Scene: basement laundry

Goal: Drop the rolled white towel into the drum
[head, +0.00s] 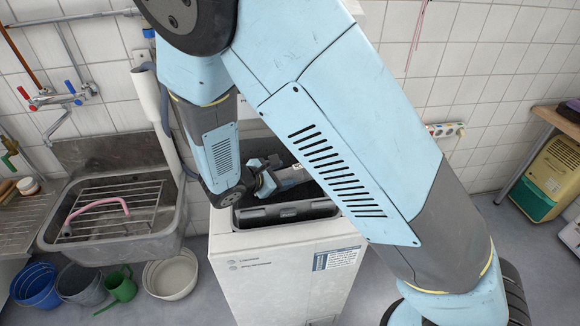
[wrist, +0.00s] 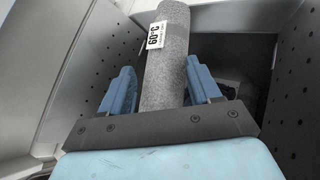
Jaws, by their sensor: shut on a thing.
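My gripper (head: 265,182) reaches into the open top of the white washing machine (head: 285,275). In the wrist view my gripper (wrist: 162,88) has its two blue fingers on either side of a rolled towel (wrist: 166,55), shut on it. In the wrist view perforated grey drum walls (wrist: 293,95) stand left and right of the roll. The drum bottom is mostly hidden.
A steel sink (head: 110,245) with a rack and pink hose is at the left. Buckets (head: 85,285), a green watering can (head: 120,287) and a white basin (head: 172,273) stand beneath it. A beige-green appliance (head: 550,178) is at the right. My arm hides the middle.

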